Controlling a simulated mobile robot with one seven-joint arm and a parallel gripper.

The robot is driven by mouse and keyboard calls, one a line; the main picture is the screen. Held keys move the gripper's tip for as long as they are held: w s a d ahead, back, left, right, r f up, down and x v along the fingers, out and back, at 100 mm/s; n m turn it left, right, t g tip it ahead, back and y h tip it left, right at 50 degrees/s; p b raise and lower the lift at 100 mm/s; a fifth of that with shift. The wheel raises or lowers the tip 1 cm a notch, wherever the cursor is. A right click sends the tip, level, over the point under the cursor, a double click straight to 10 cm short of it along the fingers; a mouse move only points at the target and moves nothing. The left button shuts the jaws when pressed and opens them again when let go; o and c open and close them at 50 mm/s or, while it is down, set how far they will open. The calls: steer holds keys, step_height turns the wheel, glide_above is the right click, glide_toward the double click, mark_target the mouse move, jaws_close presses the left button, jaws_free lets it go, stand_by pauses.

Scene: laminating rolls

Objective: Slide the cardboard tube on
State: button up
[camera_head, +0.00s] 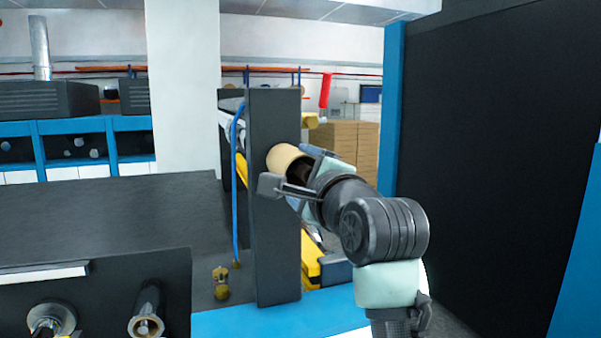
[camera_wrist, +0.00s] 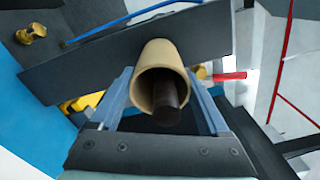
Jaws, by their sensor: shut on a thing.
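The cardboard tube (camera_head: 284,158) is tan and hollow. It lies at the dark upright panel (camera_head: 275,230), with its open near end facing my arm. In the wrist view the tube (camera_wrist: 158,58) sits between the two fingers of my gripper (camera_wrist: 160,76), which is shut on it. A dark round shaft (camera_wrist: 166,95) shows inside the tube's mouth, so the tube is around it. The tube's far end is close to the panel; whether it touches is hidden. My gripper (camera_head: 296,172) also shows in the head view, to the right of the panel.
A blue hose (camera_head: 235,180) runs down left of the panel. Yellow parts (camera_head: 311,262) are low behind it. A dark sloped machine top (camera_head: 110,215) fills the left. Stacked boxes (camera_head: 345,145) stand behind, and a large dark wall (camera_head: 490,150) is on the right.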

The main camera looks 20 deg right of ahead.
steer(key=o, duration=1.2)
steer(key=shift+s, duration=0.15)
steer(key=shift+s+f+b, duration=0.1)
steer(key=shift+s+b, duration=0.15)
steer(key=shift+b, duration=0.05)
steer(key=s+b, duration=0.5)
steer(key=s, duration=0.7)
steer(key=shift+s+a+r+n+t+h+b, duration=0.2)
steer(key=shift+s+a+r+n+t, duration=0.75)
steer(key=shift+s+a+n+t, duration=1.85)
steer(key=shift+s+a+r+n+t+b, duration=0.3)
steer(key=shift+s+a+r+n, duration=0.85)
steer(key=shift+a+n, duration=2.35)
steer(key=shift+s+a+r+n+t+h+b, duration=0.15)
steer(key=shift+s+a+r+n+t, duration=0.6)
steer(key=shift+s+a+n+t, duration=2.55)
